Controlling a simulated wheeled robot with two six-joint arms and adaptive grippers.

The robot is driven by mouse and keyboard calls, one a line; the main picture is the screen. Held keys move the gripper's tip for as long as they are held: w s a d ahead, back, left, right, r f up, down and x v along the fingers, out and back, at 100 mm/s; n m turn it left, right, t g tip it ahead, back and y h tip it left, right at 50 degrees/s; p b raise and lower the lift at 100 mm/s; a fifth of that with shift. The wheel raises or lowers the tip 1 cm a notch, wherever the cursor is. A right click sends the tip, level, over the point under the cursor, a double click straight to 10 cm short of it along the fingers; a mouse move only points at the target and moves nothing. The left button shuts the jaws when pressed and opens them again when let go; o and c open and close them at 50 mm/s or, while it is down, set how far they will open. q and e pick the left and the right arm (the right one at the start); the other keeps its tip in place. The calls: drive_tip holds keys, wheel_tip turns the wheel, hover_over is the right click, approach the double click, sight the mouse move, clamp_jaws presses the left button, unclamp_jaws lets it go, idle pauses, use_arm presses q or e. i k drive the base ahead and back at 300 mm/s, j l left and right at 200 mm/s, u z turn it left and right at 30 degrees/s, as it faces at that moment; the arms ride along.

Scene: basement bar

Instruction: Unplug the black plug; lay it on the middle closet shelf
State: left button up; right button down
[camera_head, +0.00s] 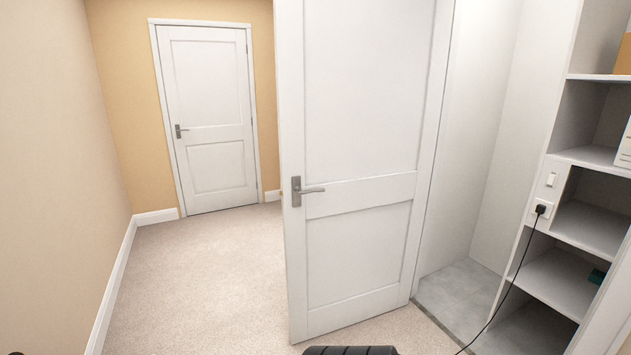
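The black plug (540,209) sits in a white socket plate (546,211) on the upright front panel of the closet shelving, at the right. Its black cord (508,287) hangs down from it to the floor at the bottom. The closet shelves (590,228) rise in several levels along the right edge, and the picture cuts off their right side. The shelf just right of the plug looks bare where it shows.
A white door (361,160) with a lever handle stands open left of the closet. A white switch (551,180) is above the socket. A box (624,150) and a teal item (597,276) sit on other shelves. Carpet (205,285) is clear at left; another door (208,120) is shut behind.

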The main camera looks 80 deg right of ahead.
sight(539, 208)
drive_tip(key=z, duration=3.95)
